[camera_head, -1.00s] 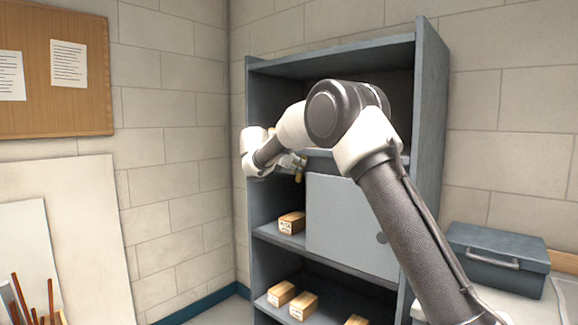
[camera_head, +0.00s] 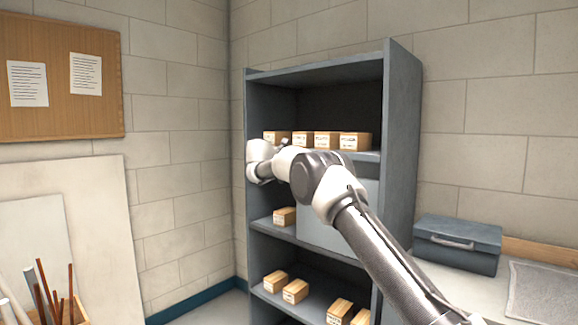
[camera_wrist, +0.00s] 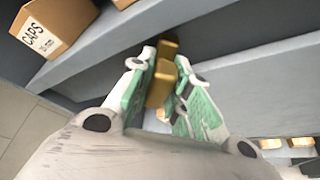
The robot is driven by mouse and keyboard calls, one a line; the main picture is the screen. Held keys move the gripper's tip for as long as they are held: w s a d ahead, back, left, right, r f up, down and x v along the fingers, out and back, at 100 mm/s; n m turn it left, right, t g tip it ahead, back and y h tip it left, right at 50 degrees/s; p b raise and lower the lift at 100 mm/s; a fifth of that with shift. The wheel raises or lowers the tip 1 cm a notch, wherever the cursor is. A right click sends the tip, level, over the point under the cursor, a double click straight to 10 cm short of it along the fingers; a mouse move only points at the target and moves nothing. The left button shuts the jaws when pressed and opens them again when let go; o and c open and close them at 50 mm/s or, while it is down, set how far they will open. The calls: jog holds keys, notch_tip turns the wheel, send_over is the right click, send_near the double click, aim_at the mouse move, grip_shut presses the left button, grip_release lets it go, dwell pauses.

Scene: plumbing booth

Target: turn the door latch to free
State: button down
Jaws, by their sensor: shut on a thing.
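The brass latch (camera_wrist: 163,78) shows in the wrist view at the edge of the flat grey door (camera_wrist: 240,88). My gripper (camera_wrist: 160,90) has its two green-padded fingers on either side of the latch and is shut on it. Part of the latch is hidden between the fingers. In the body camera view, the door (camera_head: 335,222) covers the right part of the shelf unit's middle bay and looks shut. My arm hides the latch and most of my gripper there.
The grey shelf unit (camera_head: 402,150) holds several boxes on its upper shelf (camera_head: 327,140) and more on lower shelves. A box marked CAPS (camera_wrist: 52,28) is close to my gripper in the wrist view. A blue-grey toolbox (camera_head: 458,243) stands on the bench at right.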

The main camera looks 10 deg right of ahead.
jog(key=shift+f, duration=0.15)
dwell(0.3)
jog(key=c, duration=1.3)
grip_release()
jog(key=shift+v, duration=4.05)
